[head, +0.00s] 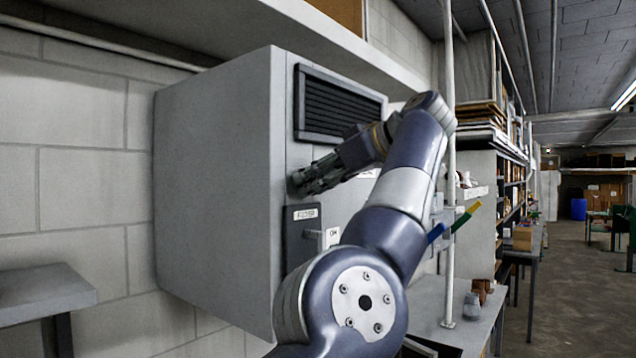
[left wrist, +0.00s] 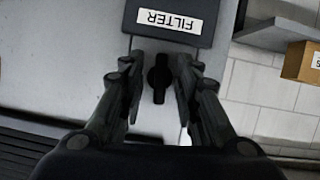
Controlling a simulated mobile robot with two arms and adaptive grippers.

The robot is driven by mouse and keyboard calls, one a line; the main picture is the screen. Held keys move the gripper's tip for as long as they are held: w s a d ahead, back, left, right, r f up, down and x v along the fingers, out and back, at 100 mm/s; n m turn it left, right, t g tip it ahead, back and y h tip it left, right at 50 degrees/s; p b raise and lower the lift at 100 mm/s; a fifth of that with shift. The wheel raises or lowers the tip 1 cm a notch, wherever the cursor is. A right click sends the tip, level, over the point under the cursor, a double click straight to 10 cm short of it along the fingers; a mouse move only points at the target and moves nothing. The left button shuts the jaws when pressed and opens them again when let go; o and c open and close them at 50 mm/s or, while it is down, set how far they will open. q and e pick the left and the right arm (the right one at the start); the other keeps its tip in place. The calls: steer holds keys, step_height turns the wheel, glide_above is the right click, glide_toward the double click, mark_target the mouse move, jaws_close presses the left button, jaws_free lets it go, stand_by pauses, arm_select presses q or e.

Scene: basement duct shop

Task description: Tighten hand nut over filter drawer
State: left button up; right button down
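The filter drawer (head: 292,240) is a dark panel with a FILTER label on the front of a grey wall cabinet. In the left wrist view the drawer (left wrist: 220,30) shows upside down at the top. The hand nut (left wrist: 158,76) is a small dark knob with wings, on the cabinet face beside the drawer's edge. My left gripper (left wrist: 158,92) has its fingers on both sides of the nut, with narrow gaps visible. In the head view my left gripper (head: 305,180) is just above the drawer and hides the nut. My right gripper is not in view.
The cabinet (head: 215,190) has a black louvred vent (head: 340,105) above my gripper. A shelf (head: 330,30) runs overhead. A white vertical pole (head: 450,230) stands right of my arm. A workbench (head: 455,310) lies below, and the aisle at the far right is open.

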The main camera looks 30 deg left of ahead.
arm_select(q)
steer(key=shift+r, duration=0.1)
steer(key=shift+n+t, duration=0.3)
